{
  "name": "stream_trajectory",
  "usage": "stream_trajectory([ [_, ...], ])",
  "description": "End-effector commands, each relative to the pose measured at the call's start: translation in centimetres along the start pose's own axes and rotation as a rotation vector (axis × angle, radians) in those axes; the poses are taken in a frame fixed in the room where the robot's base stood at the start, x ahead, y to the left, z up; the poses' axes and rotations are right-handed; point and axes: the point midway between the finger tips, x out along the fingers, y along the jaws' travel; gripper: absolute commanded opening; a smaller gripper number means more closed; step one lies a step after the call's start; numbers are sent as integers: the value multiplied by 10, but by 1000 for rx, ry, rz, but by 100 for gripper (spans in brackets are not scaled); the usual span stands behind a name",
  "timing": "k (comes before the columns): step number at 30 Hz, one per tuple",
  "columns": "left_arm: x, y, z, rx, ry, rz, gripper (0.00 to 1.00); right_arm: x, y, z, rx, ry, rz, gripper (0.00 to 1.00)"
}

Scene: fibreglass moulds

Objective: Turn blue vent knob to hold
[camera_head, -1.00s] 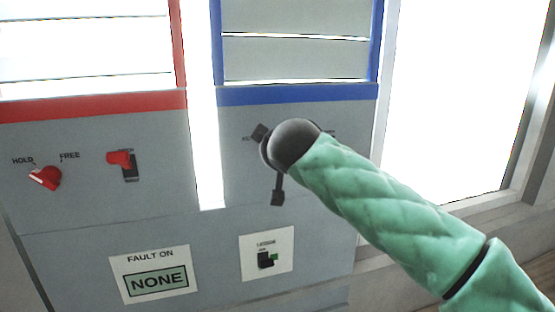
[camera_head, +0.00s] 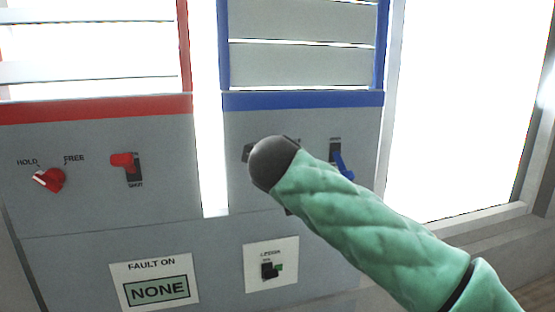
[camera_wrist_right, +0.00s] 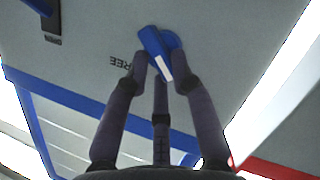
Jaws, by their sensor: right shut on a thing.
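The blue vent knob (camera_wrist_right: 153,48) has a white mark and sits on the grey panel in the right wrist view, next to upside-down lettering that reads FREE. My right gripper (camera_wrist_right: 161,75) is shut on it, with fingers on either side of the knob. In the head view my right arm's dark wrist ball and green sleeve cover the knob and most of the gripper; only a dark bit of gripper (camera_head: 247,152) shows beside the ball. The HOLD label by the blue knob is hidden. My left gripper is in neither view.
A blue lever (camera_head: 343,166) is just right of my wrist, below the blue-framed louvres (camera_head: 302,65). A red knob (camera_head: 48,180) marked HOLD and FREE and a red lever (camera_head: 123,161) are on the left panel. A sign (camera_head: 157,290) reads FAULT ON NONE.

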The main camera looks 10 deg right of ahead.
Motion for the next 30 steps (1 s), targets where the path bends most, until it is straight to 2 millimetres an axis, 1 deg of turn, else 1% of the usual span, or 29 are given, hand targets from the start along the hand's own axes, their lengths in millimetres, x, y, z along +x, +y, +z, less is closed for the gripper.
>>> stream_trajectory([
  [6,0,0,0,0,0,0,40,1,-2,1,-4,-3,-2,0],
  [7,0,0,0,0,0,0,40,1,-2,1,-4,-3,-2,31],
  [9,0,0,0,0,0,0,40,1,-2,1,-4,-2,-2,49],
  [18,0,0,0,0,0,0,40,0,-1,0,-1,-1,-1,49],
  [22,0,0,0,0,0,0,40,-6,-1,-1,-1,1,-1,49],
  [26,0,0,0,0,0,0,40,-23,0,-1,-1,3,-2,49],
  [30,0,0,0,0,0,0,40,-50,-1,-1,-2,3,-3,49],
])
